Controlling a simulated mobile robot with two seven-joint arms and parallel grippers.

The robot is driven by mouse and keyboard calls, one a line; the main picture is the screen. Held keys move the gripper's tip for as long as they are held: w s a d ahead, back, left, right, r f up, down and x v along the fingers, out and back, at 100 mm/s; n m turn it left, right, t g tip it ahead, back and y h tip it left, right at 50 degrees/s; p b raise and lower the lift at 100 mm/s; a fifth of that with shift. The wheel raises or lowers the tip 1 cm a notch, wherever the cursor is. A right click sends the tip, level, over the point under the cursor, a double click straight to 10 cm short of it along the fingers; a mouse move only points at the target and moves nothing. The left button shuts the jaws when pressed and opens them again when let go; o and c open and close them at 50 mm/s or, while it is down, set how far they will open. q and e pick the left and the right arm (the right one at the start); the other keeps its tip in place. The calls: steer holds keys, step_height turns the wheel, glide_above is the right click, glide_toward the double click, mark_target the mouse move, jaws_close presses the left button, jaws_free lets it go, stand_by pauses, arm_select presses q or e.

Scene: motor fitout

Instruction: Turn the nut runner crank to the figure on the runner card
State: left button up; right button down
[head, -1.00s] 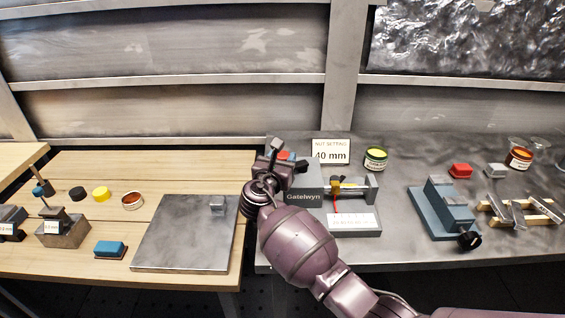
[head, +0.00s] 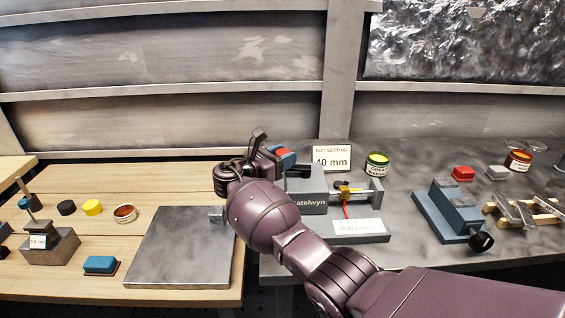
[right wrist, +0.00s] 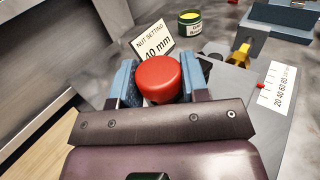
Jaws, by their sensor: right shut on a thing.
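The nut runner (head: 306,201) is a grey box marked "Gatelwyn" on the grey bench. A yellow nut (head: 345,190) with a red pointer (head: 345,208) sits on its rod, above a white scale (head: 358,227). In the right wrist view the red pointer (right wrist: 260,86) is beside the scale (right wrist: 278,88), around its middle figures; the exact reading is unclear. My right gripper (head: 282,155) is shut on the red crank knob (right wrist: 158,78), between blue finger pads. The crank arm is hidden. The runner card (head: 332,157) behind reads "NUT SETTING 40 mm". My left gripper is out of view.
A green tin with a yellow top (head: 377,164) stands right of the card. A blue-grey fixture (head: 448,213) with a black knob is further right. A steel plate (head: 180,250) lies on the wooden bench at left. My right forearm crosses in front of the runner.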

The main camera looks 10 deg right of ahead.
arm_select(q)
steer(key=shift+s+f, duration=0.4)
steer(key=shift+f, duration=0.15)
arm_select(e)
steer(key=shift+w+m+g, duration=0.2)
steer(key=shift+m+g, duration=0.1)
steer(key=shift+g, duration=0.1)
steer(key=c, duration=0.6)
jaws_free()
steer(key=shift+d, duration=0.1)
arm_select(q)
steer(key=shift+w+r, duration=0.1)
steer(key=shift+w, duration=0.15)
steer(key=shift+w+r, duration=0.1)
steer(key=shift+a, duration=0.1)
